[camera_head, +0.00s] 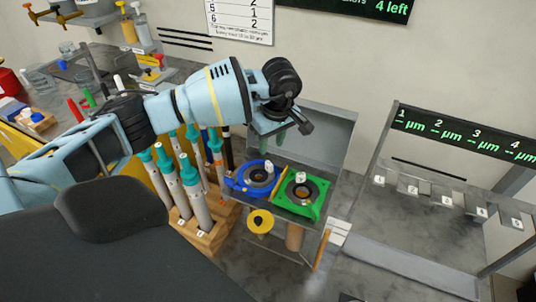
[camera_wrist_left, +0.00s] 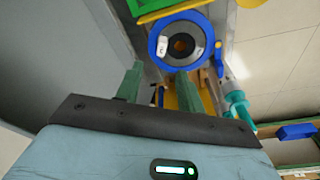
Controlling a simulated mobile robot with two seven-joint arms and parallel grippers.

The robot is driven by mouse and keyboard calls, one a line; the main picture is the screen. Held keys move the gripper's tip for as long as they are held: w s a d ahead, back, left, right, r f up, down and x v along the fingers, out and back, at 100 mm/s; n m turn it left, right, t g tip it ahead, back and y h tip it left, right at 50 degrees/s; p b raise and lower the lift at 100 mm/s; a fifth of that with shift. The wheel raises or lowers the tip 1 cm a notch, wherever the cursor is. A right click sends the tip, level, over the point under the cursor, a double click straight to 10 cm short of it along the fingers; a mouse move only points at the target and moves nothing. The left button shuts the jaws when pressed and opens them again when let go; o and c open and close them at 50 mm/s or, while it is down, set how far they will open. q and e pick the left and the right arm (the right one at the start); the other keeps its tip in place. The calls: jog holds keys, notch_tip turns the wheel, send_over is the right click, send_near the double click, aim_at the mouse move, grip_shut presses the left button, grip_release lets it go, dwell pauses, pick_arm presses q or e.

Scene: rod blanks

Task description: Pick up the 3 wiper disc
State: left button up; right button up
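A blue round holder (camera_head: 237,183) with a grey ring (camera_head: 258,174) and a small white tag sits on a metal stand in the head view. It also shows in the left wrist view (camera_wrist_left: 155,42), its tag too blurred to read surely. To its right is a green square holder (camera_head: 312,210) with a dark ring and a white tag. I cannot tell which disc, if any, is number 3. My left gripper (camera_head: 279,139) is above and behind the blue holder. Its green fingers (camera_wrist_left: 158,88) are apart with nothing between them. My right gripper is not in view.
A wooden rack (camera_head: 208,240) with several teal-capped rods stands left of the holders. A yellow disc (camera_head: 260,221) is at the stand's front. A grey upright panel (camera_head: 318,135) rises behind the holders. A frame with numbered slots and a green-lettered display (camera_head: 462,135) stands at right.

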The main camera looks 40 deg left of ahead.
aim_at(269, 163)
pick_arm(q)
jog(key=shift+s+f, duration=0.15)
jog(key=shift+f, duration=0.35)
jog(key=shift+a+f, duration=0.2)
jog(key=shift+f, duration=1.55)
jog(key=shift+a+f, duration=0.15)
jog(key=shift+f, duration=1.55)
grip_shut()
